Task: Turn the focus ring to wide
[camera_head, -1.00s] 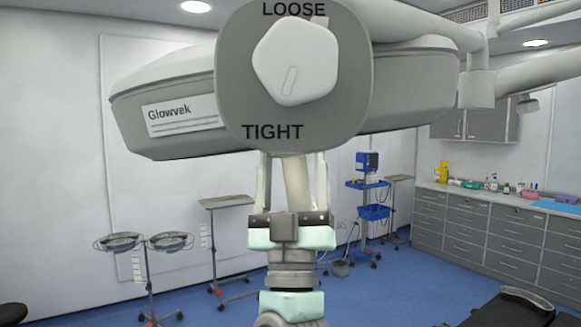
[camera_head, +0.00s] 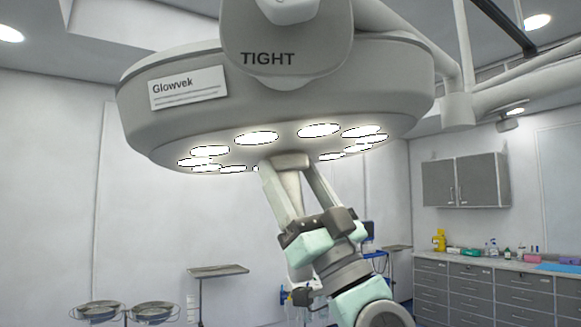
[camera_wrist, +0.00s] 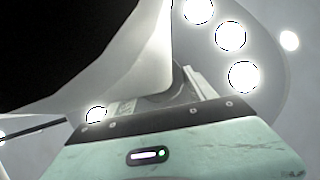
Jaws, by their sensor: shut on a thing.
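The surgical lamp head (camera_head: 280,108), labelled Glowvek, hangs overhead with its lit underside showing. A pale grip (camera_head: 290,160) projects from the middle of the underside. My gripper (camera_head: 289,169) reaches up from below, tilted, and is shut on this grip, with a finger on either side. In the wrist view a pale, smooth surface (camera_wrist: 125,62) rises close above my gripper's dark plate.
Lamp support arms (camera_head: 455,100) run along the upper right. A stand with a flat tray (camera_head: 218,270) and two basins (camera_head: 98,311) stand at lower left. Cabinets and a counter (camera_head: 480,262) line the right wall. The space beside my gripper is open.

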